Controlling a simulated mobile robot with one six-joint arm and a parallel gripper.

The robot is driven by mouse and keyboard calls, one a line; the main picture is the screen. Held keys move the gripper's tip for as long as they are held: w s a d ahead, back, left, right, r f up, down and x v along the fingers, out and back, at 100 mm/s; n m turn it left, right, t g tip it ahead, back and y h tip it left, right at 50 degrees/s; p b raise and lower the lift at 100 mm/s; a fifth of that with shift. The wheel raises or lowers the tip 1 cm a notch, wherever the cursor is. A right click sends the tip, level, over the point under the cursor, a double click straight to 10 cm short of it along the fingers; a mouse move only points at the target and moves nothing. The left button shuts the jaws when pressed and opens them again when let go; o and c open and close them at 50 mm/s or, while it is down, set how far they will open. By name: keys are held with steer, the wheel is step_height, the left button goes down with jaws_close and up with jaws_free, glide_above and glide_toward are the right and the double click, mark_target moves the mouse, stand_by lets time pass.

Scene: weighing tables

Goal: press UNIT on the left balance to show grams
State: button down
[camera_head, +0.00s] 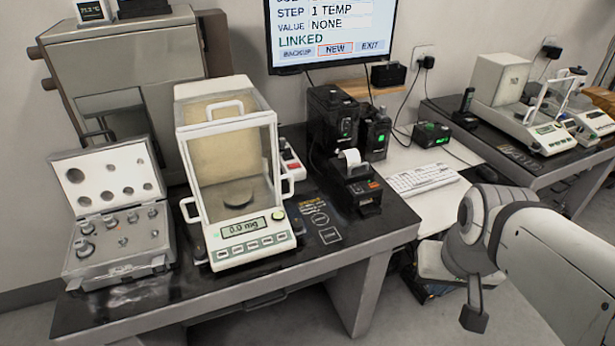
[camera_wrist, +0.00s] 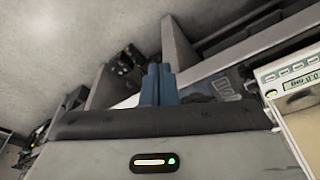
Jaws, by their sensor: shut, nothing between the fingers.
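The left balance (camera_head: 190,165) is a white draft-shield balance on the dark table at left. Its display (camera_head: 243,227) reads 0.0 mg. A row of several keys (camera_head: 252,246) runs below the display; their labels are too small to read. A round green button sits right of the display. In the wrist view the balance front (camera_wrist: 262,74) shows turned at the right edge, with part of its keys and display. My gripper (camera_wrist: 158,84) shows its two blue fingers together, empty, apart from the balance. In the head view my arm is at lower right, away from the balance.
An open weight case (camera_head: 118,262) stands left of the balance. A small printer (camera_head: 362,184) and black devices stand to its right. A keyboard (camera_head: 420,179) lies beyond. A monitor (camera_head: 331,36) shows step 1 TEMP, value NONE. Another balance (camera_head: 530,118) stands on the right table.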

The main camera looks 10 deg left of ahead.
steer(key=w+a+f+n+t+p, duration=0.1)
steer(key=w+a+n+t+p, duration=0.2)
steer(key=w+n, duration=0.75)
steer(key=n+y, duration=1.1)
steer(key=n, duration=0.4)
glide_above(282, 237)
steer(key=s+d, duration=0.3)
steer(key=s, duration=0.1)
step_height(282, 237, down, 6)
steer(key=shift+d+f, duration=0.2)
steer(key=shift+f+m, duration=0.15)
steer(key=shift+m, duration=0.1)
steer(key=f+b, duration=0.1)
steer(key=f, duration=0.1)
steer(key=w+a+f+b, duration=0.1)
steer(key=f+b, duration=0.1)
steer(key=f, duration=0.1)
steer(key=w+f+b, duration=0.1)
steer(key=f+b, duration=0.1)
steer(key=shift+w+a+f, duration=0.15)
steer(key=shift+a+f, duration=0.05)
steer(key=shift+f, duration=0.05)
steer(key=shift+w+a+f+b, duration=0.1)
steer(key=shift+w+f+b, duration=0.1)
steer(key=shift+f+b, duration=0.1)
